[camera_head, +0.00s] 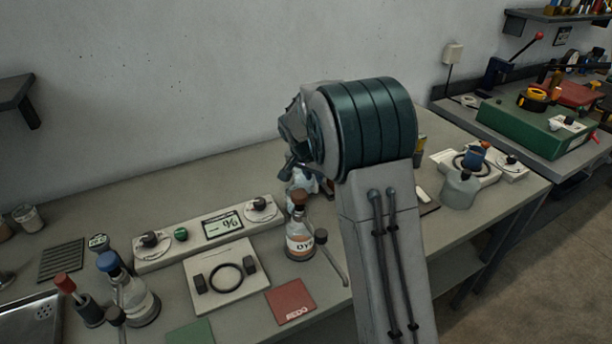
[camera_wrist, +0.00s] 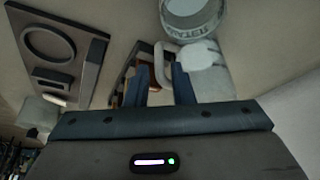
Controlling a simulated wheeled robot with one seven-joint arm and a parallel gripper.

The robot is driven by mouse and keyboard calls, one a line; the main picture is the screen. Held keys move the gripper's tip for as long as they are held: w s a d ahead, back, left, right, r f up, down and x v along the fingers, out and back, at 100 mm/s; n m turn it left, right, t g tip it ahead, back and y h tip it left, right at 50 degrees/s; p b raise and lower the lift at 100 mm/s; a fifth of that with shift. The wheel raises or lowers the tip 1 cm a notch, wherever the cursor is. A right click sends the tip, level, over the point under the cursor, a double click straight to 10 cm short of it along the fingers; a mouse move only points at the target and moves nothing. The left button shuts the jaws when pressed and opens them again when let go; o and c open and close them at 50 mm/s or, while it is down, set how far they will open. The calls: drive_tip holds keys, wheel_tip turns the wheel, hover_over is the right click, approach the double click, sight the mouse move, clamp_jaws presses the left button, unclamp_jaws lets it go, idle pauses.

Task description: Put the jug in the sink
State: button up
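A pale, partly translucent vessel with a white loop handle (camera_wrist: 160,62), which looks like the jug (camera_wrist: 208,65), is in the wrist view just beyond my fingers. My gripper (camera_wrist: 160,80) has its two blue fingers apart, with the handle between or just past their tips; contact is not clear. In the head view my arm hides the gripper and most of the vessel. The metal sink (camera_head: 30,322) is at the lower left of the head view, cut off by the frame edge.
On the bench, a flask with an orange label (camera_head: 299,240) stands left of my arm. A control panel (camera_head: 205,235), a ring plate (camera_head: 225,278) and a blue-capped flask (camera_head: 134,298) lie towards the sink. A labelled round container (camera_wrist: 190,18) is close beside the vessel.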

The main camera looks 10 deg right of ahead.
sight(316, 184)
drive_tip(key=shift+p+x, duration=0.85)
drive_tip(key=shift+x, duration=1.85)
drive_tip(key=shift+s, duration=0.1)
clamp_jaws()
